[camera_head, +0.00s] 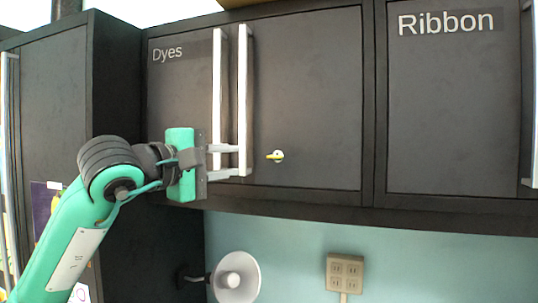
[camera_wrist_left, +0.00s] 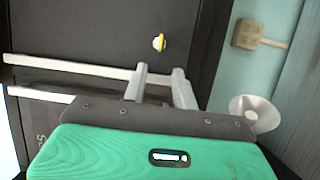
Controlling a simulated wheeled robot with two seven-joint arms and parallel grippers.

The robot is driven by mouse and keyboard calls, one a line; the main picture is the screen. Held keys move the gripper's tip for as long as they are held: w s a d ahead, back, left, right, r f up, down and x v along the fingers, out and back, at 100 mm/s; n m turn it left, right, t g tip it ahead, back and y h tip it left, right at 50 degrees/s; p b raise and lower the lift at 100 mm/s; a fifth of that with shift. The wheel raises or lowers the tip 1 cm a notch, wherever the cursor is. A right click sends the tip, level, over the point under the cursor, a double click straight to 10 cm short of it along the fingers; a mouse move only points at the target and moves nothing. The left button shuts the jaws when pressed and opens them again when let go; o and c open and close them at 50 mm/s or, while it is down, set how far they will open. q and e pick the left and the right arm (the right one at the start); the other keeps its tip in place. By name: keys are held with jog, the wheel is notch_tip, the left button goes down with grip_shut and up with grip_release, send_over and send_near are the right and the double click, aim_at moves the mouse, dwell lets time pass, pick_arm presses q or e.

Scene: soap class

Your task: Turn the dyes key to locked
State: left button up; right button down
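The dyes key (camera_head: 274,156) is a small yellow key in a round pale lock on the right door of the cabinet labelled Dyes (camera_head: 310,90). Its bow lies roughly horizontal, pointing left in the head view. The key also shows in the left wrist view (camera_wrist_left: 159,42), beyond the fingertips. My left gripper (camera_head: 236,161) is at the lower end of the right door handle (camera_head: 246,95), just left of the key. Its two fingers (camera_wrist_left: 160,78) are apart, with no key between them. Whether they touch the handle I cannot tell. My right gripper is not in view.
A second vertical handle (camera_head: 217,90) stands close beside the first. The Ribbon cabinet (camera_head: 450,110) is on the right. Below the cabinets are a white lamp (camera_head: 237,277) and a wall socket (camera_head: 345,272). The door right of the key is clear.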

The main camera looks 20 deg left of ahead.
aim_at(271, 157)
pick_arm(q)
jog(key=p+x, duration=0.4)
jog(key=x, duration=0.6)
jog(key=shift+w+d+r, duration=0.1)
jog(key=shift+d+r, duration=0.05)
jog(key=shift+p+x, duration=0.5)
jog(key=shift+x, duration=0.25)
jog(key=shift+c, duration=0.2)
grip_shut()
